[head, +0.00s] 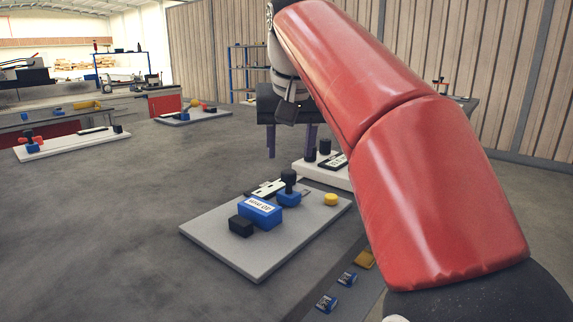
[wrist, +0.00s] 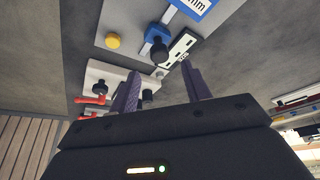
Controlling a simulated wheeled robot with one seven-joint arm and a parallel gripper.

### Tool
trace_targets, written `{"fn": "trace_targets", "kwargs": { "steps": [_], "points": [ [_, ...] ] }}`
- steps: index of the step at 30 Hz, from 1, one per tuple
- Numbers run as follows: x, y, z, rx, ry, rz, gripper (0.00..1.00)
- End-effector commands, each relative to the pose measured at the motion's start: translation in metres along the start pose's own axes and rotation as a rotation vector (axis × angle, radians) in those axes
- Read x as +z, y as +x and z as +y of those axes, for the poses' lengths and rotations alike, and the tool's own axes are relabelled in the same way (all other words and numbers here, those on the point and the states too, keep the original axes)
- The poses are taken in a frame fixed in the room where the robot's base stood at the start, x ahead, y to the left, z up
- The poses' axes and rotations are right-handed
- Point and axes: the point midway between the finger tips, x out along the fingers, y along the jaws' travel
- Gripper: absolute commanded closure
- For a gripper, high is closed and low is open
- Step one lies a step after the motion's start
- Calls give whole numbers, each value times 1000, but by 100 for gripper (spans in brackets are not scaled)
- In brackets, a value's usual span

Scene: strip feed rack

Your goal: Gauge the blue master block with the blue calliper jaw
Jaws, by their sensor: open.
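The blue master block (head: 261,214) lies on a light grey board and carries a white label. Its labelled end also shows at the top of the wrist view (wrist: 196,6). The blue calliper jaw (head: 289,199) stands just behind the block, with a black knob on top; whether they touch is not clear. In the wrist view the jaw (wrist: 156,33) sits beside a pale slotted scale (wrist: 181,48). My gripper (head: 291,155) is open and empty, its two purple fingers pointing down above and behind the board. The fingers also show in the wrist view (wrist: 161,86).
A black block (head: 241,227) is at the near left of the blue one. A yellow disc (head: 331,199) is at the right of the board (head: 245,266). A second white board (head: 318,176) stands behind, below my gripper.

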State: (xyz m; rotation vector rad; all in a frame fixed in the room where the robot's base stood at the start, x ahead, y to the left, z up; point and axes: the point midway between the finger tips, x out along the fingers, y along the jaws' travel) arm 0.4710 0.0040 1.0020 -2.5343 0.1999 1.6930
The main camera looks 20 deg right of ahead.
Motion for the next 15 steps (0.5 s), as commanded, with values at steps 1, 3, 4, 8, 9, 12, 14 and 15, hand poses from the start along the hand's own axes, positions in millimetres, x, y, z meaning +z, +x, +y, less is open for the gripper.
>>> {"fn": "trace_targets", "kwargs": {
  "steps": [1, 3, 4, 8, 9, 12, 14, 15],
  "points": [
    [1, 12, 0, 0, 0, -3, 52],
    [2, 24, 0, 1, 0, -3, 52],
    [2, 29, 0, 1, 0, -3, 52],
    [1, 45, 0, 0, 0, -2, 52],
    [1, 49, 0, 0, 0, -1, 52],
    [1, 54, 0, 0, 0, -1, 52],
    [0, 56, 0, 0, 0, 0, 52],
    [0, 56, 0, 0, 0, 0, 52]
  ]
}}
